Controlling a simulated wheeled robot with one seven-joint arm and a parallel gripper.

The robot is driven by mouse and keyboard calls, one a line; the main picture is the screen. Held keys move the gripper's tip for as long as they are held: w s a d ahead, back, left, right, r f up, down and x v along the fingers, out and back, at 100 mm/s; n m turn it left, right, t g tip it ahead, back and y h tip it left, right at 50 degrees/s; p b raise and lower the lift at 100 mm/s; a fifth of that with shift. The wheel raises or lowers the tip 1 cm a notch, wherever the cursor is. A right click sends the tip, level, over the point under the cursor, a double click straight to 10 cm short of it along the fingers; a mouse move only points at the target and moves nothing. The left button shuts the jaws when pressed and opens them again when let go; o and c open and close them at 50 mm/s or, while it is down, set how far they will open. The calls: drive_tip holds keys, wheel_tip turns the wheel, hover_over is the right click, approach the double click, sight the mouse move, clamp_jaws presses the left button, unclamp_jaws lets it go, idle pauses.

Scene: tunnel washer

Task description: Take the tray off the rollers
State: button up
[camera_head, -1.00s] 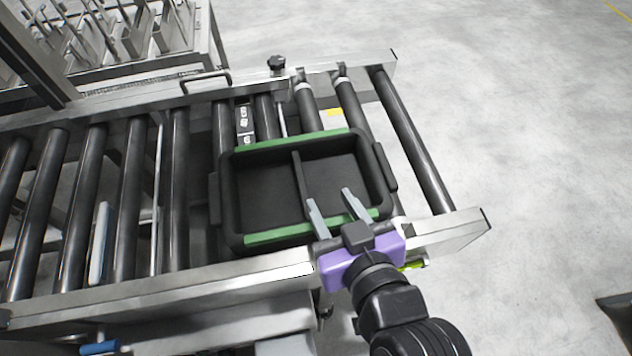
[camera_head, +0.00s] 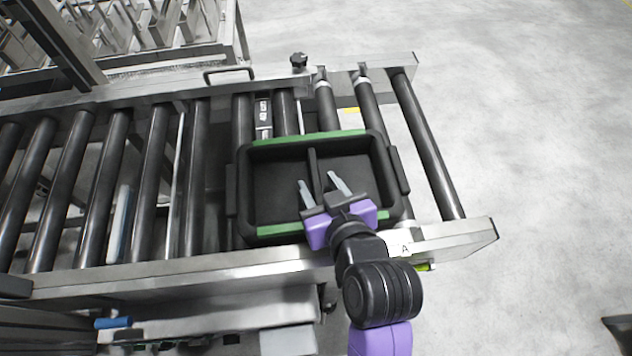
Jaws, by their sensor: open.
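A black tray (camera_head: 279,190) with green strips along its far and near edges sits on the rollers near the conveyor's right end. A divider splits it into two empty compartments, and dark handles stick out at its left and right sides. My gripper (camera_head: 322,182) is open, with its two pale fingers over the tray near the divider. The purple gripper body covers part of the near green strip. I cannot tell how high the fingers are above the tray floor or whether they touch it.
The dark rollers (camera_head: 142,190) run left between metal side rails. The near rail (camera_head: 200,275) lies under my arm and bears a label "A" at right. A knob (camera_head: 299,62) and a bent handle (camera_head: 228,72) stand on the far rail.

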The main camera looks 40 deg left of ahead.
drive_tip(key=shift+c, duration=0.4)
clamp_jaws()
drive_tip(key=shift+r, duration=0.15)
